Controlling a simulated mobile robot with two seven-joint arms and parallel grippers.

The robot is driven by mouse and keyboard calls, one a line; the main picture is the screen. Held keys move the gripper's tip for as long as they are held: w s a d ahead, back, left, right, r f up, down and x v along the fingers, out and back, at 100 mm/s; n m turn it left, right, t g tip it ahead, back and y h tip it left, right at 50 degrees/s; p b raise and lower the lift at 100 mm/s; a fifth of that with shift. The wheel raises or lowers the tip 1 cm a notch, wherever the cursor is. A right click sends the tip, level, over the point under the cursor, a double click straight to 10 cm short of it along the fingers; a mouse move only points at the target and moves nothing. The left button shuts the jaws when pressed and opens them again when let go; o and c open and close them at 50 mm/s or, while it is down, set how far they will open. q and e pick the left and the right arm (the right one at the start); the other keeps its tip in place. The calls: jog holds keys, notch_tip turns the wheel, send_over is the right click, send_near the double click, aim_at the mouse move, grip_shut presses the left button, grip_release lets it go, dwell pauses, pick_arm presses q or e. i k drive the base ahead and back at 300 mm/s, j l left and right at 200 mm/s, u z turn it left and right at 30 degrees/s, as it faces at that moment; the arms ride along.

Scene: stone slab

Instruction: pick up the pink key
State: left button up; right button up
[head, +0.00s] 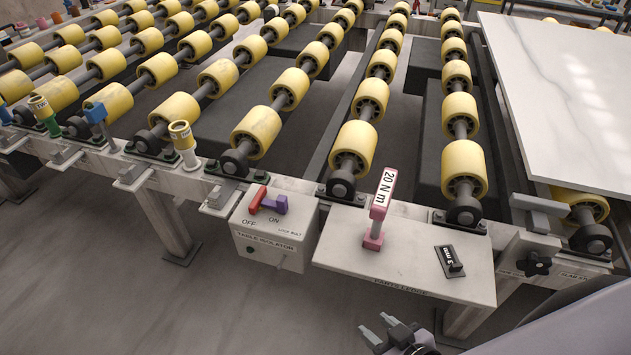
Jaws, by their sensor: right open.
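The pink key (378,213) stands upright on the pale parts ledge (340,249) at the front of the roller table. My right gripper (377,328) is at the bottom edge of the view, below and in front of the ledge. It is open with nothing visible between its fingers, and apart from the key. My left gripper is not in view.
A small dark labelled block (450,261) lies on the ledge right of the key. A switch box (270,237) with a red and purple handle (268,200) adjoins on the left. Yellow rollers (354,146) stand behind. A white slab (570,100) rests at right.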

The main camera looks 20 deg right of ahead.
aim_at(373, 238)
jog(key=l+z, duration=0.55)
jog(key=i+l, duration=0.1)
jog(key=l, duration=0.55)
jog(key=l+u, duration=0.25)
jog(key=i+z, duration=0.2)
jog(key=k, duration=0.05)
